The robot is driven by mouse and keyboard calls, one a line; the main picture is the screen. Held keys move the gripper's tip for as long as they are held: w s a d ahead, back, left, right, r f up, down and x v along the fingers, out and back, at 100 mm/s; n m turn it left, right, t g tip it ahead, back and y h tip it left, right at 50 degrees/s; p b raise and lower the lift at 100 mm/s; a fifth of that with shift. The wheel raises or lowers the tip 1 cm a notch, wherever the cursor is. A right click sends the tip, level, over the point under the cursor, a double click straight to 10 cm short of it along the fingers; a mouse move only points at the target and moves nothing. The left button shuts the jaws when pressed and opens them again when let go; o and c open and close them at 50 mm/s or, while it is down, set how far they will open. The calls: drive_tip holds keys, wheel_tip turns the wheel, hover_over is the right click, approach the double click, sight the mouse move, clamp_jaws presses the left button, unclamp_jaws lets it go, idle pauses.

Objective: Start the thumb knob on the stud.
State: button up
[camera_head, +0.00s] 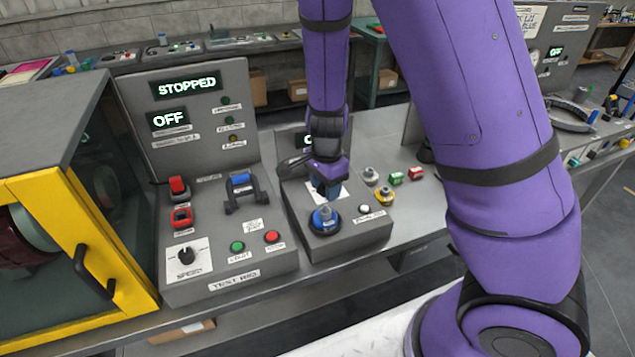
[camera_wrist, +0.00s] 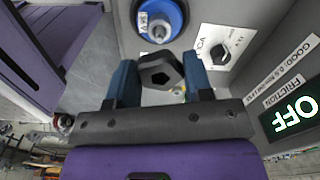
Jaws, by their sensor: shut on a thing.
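The thumb knob (camera_wrist: 160,72) is a dark, lobed piece with a hole in its middle. My gripper (camera_wrist: 160,76) is shut on it, with one blue finger at each side. The stud (camera_wrist: 159,30) is a pale metal post standing in the middle of a blue round base, beyond the knob in the wrist view. The knob's hole appears off to one side of the stud there. In the head view my gripper (camera_head: 327,190) points down just above the stud (camera_head: 325,213); the knob cannot be made out there. I cannot tell the exact gap between knob and stud.
The stud's base sits on a grey box with a white button (camera_head: 364,209). A grey test rig (camera_head: 230,284) with a knob, buttons and a "STOPPED" panel stands to the left. Small parts, including a green block (camera_head: 396,178) and a red block (camera_head: 416,173), lie to the right.

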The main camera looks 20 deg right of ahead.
wheel_tip(320, 180, down, 3)
drive_tip(key=shift+r, duration=0.2)
drive_tip(key=n, duration=0.3)
drive_tip(key=shift+n, duration=0.4)
drive_tip(key=n, duration=0.7)
drive_tip(key=shift+d, duration=0.1)
drive_tip(key=n, duration=0.4)
drive_tip(key=shift+f, duration=1.15)
idle(0.3)
drive_tip(key=m, duration=0.4)
drive_tip(key=shift+m, duration=0.5)
